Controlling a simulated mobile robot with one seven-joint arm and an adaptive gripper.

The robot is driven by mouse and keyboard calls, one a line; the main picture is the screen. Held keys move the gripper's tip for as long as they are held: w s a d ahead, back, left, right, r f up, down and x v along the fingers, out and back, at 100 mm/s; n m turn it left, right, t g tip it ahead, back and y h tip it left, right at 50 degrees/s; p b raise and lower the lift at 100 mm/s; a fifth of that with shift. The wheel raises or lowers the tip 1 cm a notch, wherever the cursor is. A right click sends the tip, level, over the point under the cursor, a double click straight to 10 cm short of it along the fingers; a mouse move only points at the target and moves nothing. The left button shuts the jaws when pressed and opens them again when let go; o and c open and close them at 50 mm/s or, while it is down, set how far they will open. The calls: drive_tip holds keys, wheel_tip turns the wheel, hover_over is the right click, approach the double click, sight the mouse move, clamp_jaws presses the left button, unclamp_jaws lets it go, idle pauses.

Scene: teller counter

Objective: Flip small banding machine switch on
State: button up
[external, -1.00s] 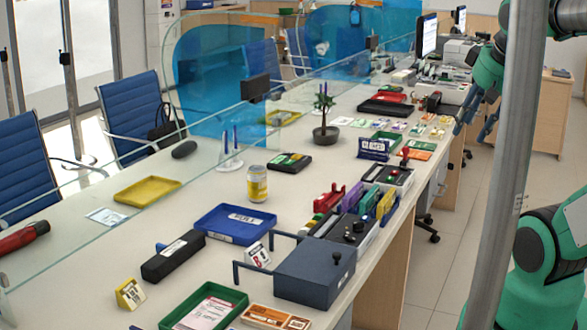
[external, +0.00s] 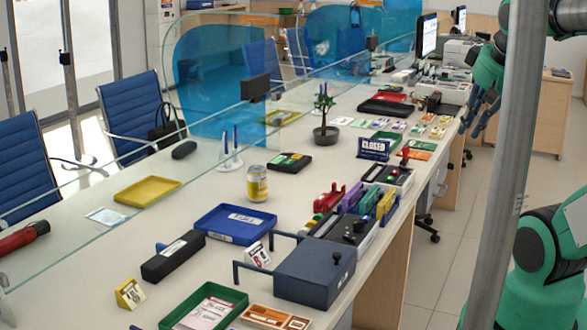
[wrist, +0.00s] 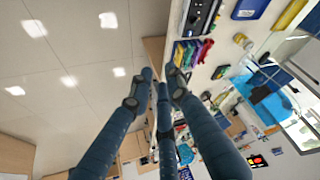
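My gripper (external: 482,115) is at the right in the external view, beside the far part of the counter's front edge and partly behind my own arm. Its dark blue fingers show apart and empty in the wrist view (wrist: 160,85), pointing along the counter edge. No banding machine can be named for certain. A dark grey-blue box with a black knob (external: 315,274) stands at the near front of the counter. A black device with a red-topped lever (external: 388,174) stands farther along. My gripper touches neither. No switch can be made out.
The floor (wrist: 60,80) in front is clear.

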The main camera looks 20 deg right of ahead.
drive_tip(key=shift+w+a, duration=0.1)
drive_tip(key=shift+w, duration=0.05)
clamp_jaws()
drive_tip(key=m+g+y+p, duration=0.1)
drive_tip(key=m+g+p, duration=0.4)
drive_tip(key=m, duration=0.4)
hover_over(349, 237)
drive_tip(key=s+d+p, duration=0.1)
drive_tip(key=s+d, duration=0.1)
wheel_tip(349, 237, down, 20)
drive_tip(key=shift+w+r+t, duration=0.1)
drive_tip(key=shift+w+t, duration=0.1)
drive_tip(key=shift+t, duration=0.1)
drive_tip(key=f+b, duration=0.1)
drive_tip(key=f, duration=0.3)
drive_tip(key=w+a+f+b, duration=0.1)
drive_tip(key=f, duration=0.4)
drive_tip(key=f+b, duration=0.1)
drive_tip(key=f, duration=0.3)
drive_tip(key=shift+w+a+f+b, duration=0.25)
drive_tip(key=shift+f+b, duration=0.1)
drive_tip(key=shift+f, duration=0.05)
